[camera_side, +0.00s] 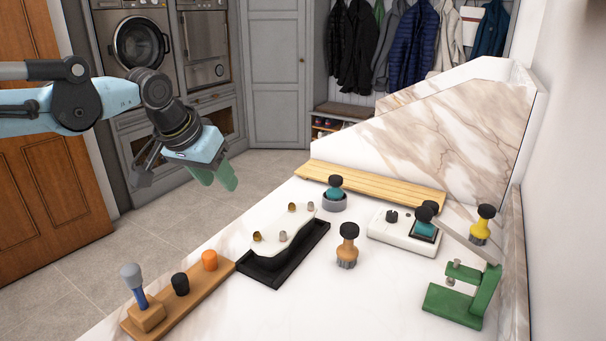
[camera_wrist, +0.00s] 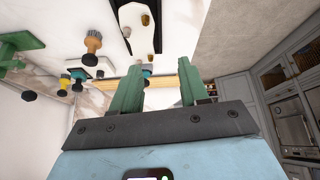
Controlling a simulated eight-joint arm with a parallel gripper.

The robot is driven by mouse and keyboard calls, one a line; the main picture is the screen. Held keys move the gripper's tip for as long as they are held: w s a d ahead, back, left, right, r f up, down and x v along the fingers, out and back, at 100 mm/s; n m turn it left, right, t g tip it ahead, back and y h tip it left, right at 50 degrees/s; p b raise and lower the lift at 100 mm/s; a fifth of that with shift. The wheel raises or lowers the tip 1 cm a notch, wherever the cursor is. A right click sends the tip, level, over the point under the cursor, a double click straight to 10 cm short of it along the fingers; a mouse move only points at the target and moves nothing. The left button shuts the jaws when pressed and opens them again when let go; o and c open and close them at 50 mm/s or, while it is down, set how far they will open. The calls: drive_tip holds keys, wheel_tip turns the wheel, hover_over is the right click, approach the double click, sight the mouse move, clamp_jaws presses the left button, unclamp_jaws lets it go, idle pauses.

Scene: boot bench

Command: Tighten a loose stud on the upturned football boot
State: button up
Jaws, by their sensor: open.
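The upturned boot (camera_side: 283,228) shows a white sole with several studs, some brassy and one silvery (camera_side: 282,236), and rests in a black tray (camera_side: 266,280). Which stud is loose I cannot tell. A stud tool (camera_side: 132,275) with a grey handle and blue shaft stands in a wooden block at the front left. My gripper (camera_side: 213,174) hangs in the air left of and above the boot, its green fingers apart and empty. In the wrist view the open fingers (camera_wrist: 160,88) show with part of the boot (camera_wrist: 134,14) beyond them, cut off by the top edge.
The wooden rack also holds a black knob (camera_side: 180,284) and an orange knob (camera_side: 209,260). A brush (camera_side: 347,246) stands right of the boot. A green press (camera_side: 462,298), white device (camera_side: 403,232), yellow brush (camera_side: 482,225) and slatted board (camera_side: 370,188) occupy the right and back. The front-middle counter is clear.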

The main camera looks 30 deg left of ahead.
drive_tip(key=w+d+n+g, duration=0.15)
drive_tip(key=w+d, duration=0.25)
drive_tip(key=w, duration=0.7)
drive_tip(key=n+y, duration=0.2)
approach(311, 202)
drive_tip(key=shift+h, duration=0.3)
drive_tip(key=x, duration=0.8)
drive_tip(key=shift+a+f, duration=0.2)
drive_tip(key=shift+a, duration=0.1)
clamp_jaws()
